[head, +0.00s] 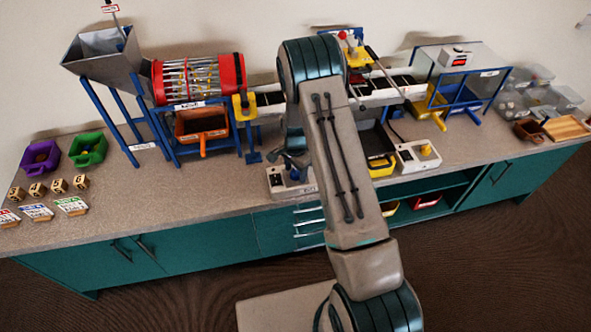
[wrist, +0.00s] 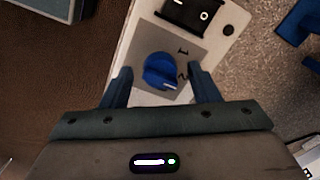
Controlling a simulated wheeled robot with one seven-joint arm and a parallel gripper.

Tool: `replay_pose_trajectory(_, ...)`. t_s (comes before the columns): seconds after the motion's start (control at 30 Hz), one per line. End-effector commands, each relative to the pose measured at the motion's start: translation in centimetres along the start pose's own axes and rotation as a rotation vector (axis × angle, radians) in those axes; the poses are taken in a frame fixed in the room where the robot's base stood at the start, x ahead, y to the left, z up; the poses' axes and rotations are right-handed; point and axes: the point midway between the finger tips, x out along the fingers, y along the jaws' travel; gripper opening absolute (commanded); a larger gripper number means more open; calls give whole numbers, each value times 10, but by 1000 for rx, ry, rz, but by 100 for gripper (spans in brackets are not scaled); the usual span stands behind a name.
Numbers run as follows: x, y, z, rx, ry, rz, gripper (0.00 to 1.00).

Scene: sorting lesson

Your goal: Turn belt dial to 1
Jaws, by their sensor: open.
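The belt dial is a round blue knob (wrist: 160,71) on a grey plate of a pale control box (wrist: 133,58) in the wrist view. The marks 1 and 2 are printed to its right, 1 above 2. A pale mark on the knob's lower edge seems to lie towards the 2, but it is small. My gripper (wrist: 160,78) is open, one blue finger on each side of the knob, with gaps showing. I cannot tell its height above the knob. In the head view the box (head: 279,184) stands near the counter's front edge, its dial hidden by my gripper (head: 294,168).
A second box with a yellow knob (head: 426,150) stands to the right. A red drum (head: 240,75) is behind left.

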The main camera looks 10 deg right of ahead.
Motion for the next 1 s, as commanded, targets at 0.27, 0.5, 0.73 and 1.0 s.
replay_pose_trajectory(0.27,0,0,0,0,0,0,11)
replay_pose_trajectory(0.5,0,0,0,-14,0,0,11)
replay_pose_trajectory(0.73,2,0,0,-100,0,-1,11)
replay_pose_trajectory(1.0,4,0,0,-317,0,-2,11)
